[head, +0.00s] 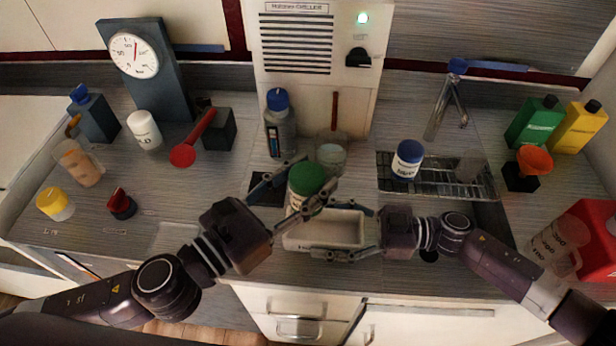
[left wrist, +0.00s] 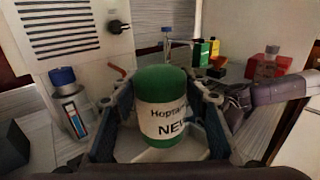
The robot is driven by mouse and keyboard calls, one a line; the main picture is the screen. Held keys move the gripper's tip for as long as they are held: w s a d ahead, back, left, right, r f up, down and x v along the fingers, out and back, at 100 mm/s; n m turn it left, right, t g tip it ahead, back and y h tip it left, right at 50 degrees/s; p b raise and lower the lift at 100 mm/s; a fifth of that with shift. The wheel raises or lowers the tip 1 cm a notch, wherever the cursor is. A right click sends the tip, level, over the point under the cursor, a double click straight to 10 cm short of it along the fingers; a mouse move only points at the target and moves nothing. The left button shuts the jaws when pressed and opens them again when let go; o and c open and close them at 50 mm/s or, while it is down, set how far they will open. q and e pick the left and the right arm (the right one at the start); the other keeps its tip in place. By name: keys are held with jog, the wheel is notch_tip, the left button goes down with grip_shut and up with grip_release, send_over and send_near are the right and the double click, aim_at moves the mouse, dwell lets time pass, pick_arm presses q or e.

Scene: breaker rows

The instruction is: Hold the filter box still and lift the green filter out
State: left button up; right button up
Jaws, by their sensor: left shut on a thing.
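The green filter (head: 306,179) is an upright cylinder with a green top and a white label, at the left end of the white filter box (head: 338,229). It also shows large in the left wrist view (left wrist: 166,92), with a green band below its label. My left gripper (head: 299,187) is shut on it, a finger on each side. Whether its bottom touches the box floor is hard to tell. The rest of the box looks empty. My right gripper (head: 335,230) reaches in from the right with its fingers along the box's far and near sides; its contact is unclear.
A blue-capped bottle (head: 280,125) and a glass beaker (head: 331,155) stand behind the box. A wire rack (head: 440,187) with a blue-lidded jar (head: 407,159) is at the right. The counter's front edge is close below the box.

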aim_at(363, 229)
jog(key=o, duration=0.3)
jog(key=d, duration=0.7)
jog(key=shift+d+r, duration=0.2)
jog(key=shift+d, duration=0.05)
